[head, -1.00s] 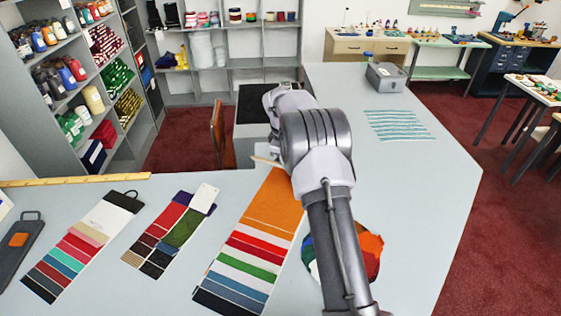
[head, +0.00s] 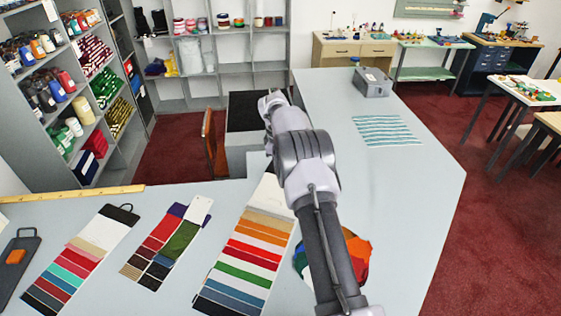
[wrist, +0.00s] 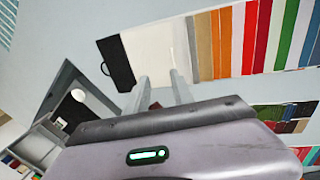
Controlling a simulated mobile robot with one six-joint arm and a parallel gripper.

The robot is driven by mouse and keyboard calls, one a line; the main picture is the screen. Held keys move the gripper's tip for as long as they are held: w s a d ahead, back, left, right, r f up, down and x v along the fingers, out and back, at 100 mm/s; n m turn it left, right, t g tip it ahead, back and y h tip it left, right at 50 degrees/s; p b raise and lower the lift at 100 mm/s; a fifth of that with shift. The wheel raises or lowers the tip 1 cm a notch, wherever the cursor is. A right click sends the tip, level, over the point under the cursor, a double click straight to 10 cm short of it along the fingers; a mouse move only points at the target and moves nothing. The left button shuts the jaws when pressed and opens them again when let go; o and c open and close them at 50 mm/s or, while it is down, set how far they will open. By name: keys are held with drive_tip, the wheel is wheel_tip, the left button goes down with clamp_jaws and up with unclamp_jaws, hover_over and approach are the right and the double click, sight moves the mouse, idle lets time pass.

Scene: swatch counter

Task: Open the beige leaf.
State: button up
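A fan of swatch leaves (head: 245,270) lies on the pale counter, with strips of orange, red, green and blue. The beige leaf (head: 266,217) shows as a narrow strip between a white leaf (head: 268,188) and the orange strips. The wrist view also shows the beige strip (wrist: 203,45), the white leaf (wrist: 150,50) and the black header (wrist: 115,62). The leaves appear flat. My gripper (wrist: 159,82) is open a little and empty, its fingertips by the white leaf near the card's edge. In the head view my arm hides the gripper and the header.
Two other swatch cards lie to the left (head: 80,260) (head: 168,245). A wooden ruler (head: 70,193) lies along the counter's back edge. A round multicoloured swatch fan (head: 358,255) is partly behind my arm. The counter's right side is mostly clear, with striped strips (head: 387,130) and a grey box (head: 371,82).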

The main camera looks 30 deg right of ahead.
wheel_tip(320, 180, up, 17)
drive_tip(key=s+a, duration=0.2)
drive_tip(key=shift+a+p, duration=0.3)
drive_tip(key=shift+p, duration=0.05)
drive_tip(key=shift+s+a, duration=0.1)
